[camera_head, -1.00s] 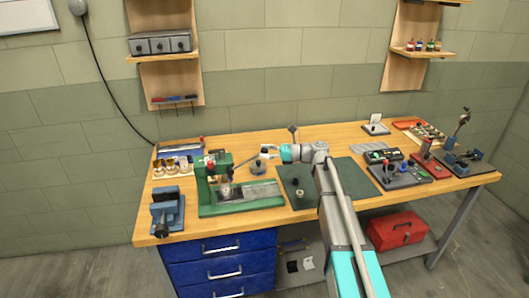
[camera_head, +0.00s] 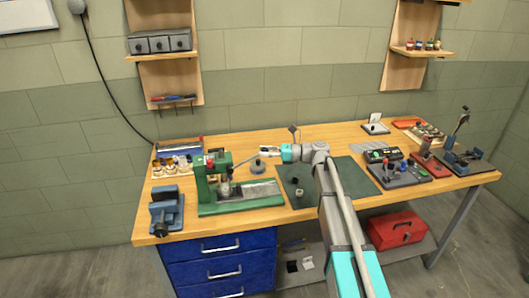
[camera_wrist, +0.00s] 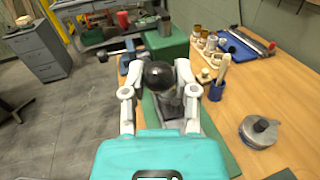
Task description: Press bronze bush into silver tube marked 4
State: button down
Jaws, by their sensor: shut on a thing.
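A green hand press (camera_head: 205,195) stands on the left of the bench. My gripper (camera_head: 264,153) is beside and behind it in the head view. In the wrist view my gripper (camera_wrist: 160,80) is shut around a round black knob (camera_wrist: 159,74), which appears to be the end of the press lever. A small silver part (camera_head: 225,189) sits under the press ram; I cannot tell if it is the tube marked 4. The bronze bush cannot be made out, and no number can be read.
A pale rack of tubes and rings (camera_head: 172,168) stands behind the press. A blue vise (camera_head: 166,210) is at the front left. A round grey pot (camera_wrist: 259,131) stands near the gripper. A dark green mat (camera_head: 310,190) lies right of the press.

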jog(key=shift+c, duration=1.9)
grip_release()
jog(key=shift+f, duration=0.15)
jog(key=shift+d, duration=0.2)
jog(key=d, duration=1.1)
jog(key=shift+d, duration=0.35)
